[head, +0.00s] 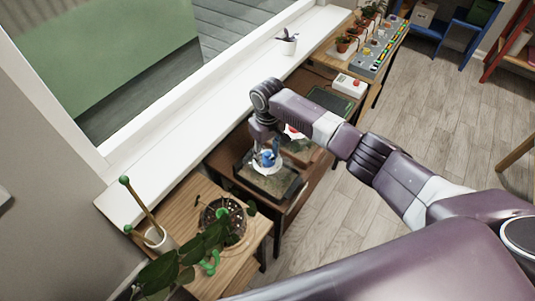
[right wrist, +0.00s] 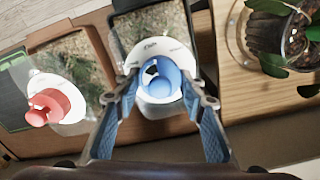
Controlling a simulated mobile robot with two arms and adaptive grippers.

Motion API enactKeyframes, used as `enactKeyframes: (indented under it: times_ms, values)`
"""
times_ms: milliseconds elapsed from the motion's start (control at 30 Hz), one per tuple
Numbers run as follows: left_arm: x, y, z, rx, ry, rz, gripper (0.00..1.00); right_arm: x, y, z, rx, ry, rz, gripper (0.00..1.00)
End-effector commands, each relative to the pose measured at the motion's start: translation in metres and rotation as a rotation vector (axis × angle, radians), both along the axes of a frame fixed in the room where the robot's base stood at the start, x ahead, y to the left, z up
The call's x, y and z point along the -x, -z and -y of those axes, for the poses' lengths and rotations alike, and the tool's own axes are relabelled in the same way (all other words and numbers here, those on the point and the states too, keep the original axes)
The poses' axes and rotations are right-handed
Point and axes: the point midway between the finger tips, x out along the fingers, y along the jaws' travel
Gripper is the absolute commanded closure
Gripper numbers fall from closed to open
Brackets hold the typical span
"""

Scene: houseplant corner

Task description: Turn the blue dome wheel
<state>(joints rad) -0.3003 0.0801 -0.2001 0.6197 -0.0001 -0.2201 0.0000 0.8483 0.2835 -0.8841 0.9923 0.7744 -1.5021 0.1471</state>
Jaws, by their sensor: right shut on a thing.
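The blue dome wheel (right wrist: 163,84) sits on a round white dial plate (right wrist: 142,52) on top of a clear dome. In the right wrist view, the fingers of my right gripper (right wrist: 161,92) stand on either side of the blue wheel and are shut on it. In the head view, the blue wheel (head: 267,158) shows just below my right gripper (head: 266,147), which reaches down from above. The dome stands over a dark tray (head: 252,181) of soil. My left gripper is in neither view.
A red dome wheel (right wrist: 50,106) on a similar white plate stands close by. A potted plant (right wrist: 284,38) is on the wooden table on the other side. A white windowsill (head: 220,110) runs behind the tables. A white box with a red button (head: 356,83) lies farther back.

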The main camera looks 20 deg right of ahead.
Motion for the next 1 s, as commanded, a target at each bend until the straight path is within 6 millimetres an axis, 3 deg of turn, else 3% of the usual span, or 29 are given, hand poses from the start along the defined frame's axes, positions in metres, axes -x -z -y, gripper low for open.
enactKeyframes:
  times_ms: [600, 633, 700, 800, 1000]
  values:
    - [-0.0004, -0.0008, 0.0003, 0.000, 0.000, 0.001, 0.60, 0.0000, -0.0001, -0.0002, 0.000, -0.021, 0.000, 0.87]
    - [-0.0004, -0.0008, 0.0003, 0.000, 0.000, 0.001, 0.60, 0.0000, -0.0001, -0.0002, 0.000, -0.021, 0.000, 0.60]
    - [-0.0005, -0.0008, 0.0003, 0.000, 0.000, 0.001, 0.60, 0.0000, -0.0001, -0.0002, 0.000, -0.021, 0.000, 0.53]
    - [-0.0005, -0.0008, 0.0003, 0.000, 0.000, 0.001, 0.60, 0.0000, -0.0001, -0.0002, 0.000, -0.021, 0.000, 0.44]
    - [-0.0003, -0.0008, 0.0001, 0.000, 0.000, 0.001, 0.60, -0.0001, -0.0001, -0.0001, 0.000, -0.021, 0.000, 0.44]
